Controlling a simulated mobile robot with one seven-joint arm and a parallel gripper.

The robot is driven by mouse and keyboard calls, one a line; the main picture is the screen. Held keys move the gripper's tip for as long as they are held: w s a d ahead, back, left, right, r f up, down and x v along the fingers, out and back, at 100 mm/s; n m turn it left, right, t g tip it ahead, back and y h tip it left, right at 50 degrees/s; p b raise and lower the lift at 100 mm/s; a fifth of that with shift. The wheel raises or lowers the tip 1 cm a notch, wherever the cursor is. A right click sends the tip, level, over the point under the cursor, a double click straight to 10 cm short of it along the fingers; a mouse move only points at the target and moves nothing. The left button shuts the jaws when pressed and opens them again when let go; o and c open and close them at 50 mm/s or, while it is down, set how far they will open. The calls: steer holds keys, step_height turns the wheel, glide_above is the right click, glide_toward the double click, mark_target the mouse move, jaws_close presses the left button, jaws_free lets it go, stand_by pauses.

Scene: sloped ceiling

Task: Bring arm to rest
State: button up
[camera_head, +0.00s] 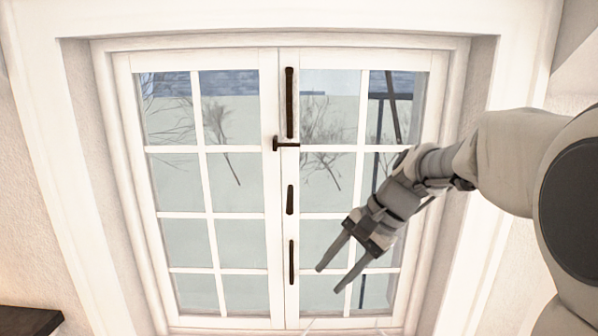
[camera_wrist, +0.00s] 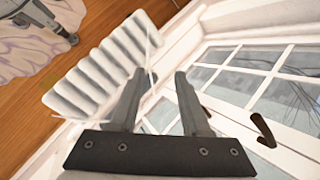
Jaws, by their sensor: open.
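My gripper (camera_head: 328,279) is in front of the right door of a white glazed double door or window, in the head view. Its two fingers point down and to the left and stand apart, with nothing between them. In the wrist view my gripper (camera_wrist: 158,75) is also open and empty. My arm reaches in from the right edge of the head view, bent at the elbow.
The white window (camera_head: 281,230) has a dark handle (camera_head: 286,145), also seen in the wrist view (camera_wrist: 263,131). A white ribbed radiator (camera_wrist: 105,70) stands over a wooden floor (camera_wrist: 110,18). A dark surface (camera_head: 28,320) is at lower left.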

steer(key=s+d+r+n+t+h+p, duration=0.2)
steer(key=s+d+n+h, duration=0.1)
steer(key=s, duration=0.6)
steer(key=s+d+r+n+t+h+p, duration=0.1)
steer(key=s+d+r+n+t+h, duration=0.1)
steer(key=s, duration=0.7)
steer(key=d+n+h, duration=0.1)
steer(key=d+n, duration=0.1)
steer(key=n, duration=0.1)
steer(key=shift+s+d+r+t+p, duration=0.25)
steer(key=shift+s+r+t+p, duration=0.1)
steer(key=shift+s+t, duration=0.05)
steer(key=shift+c, duration=0.3)
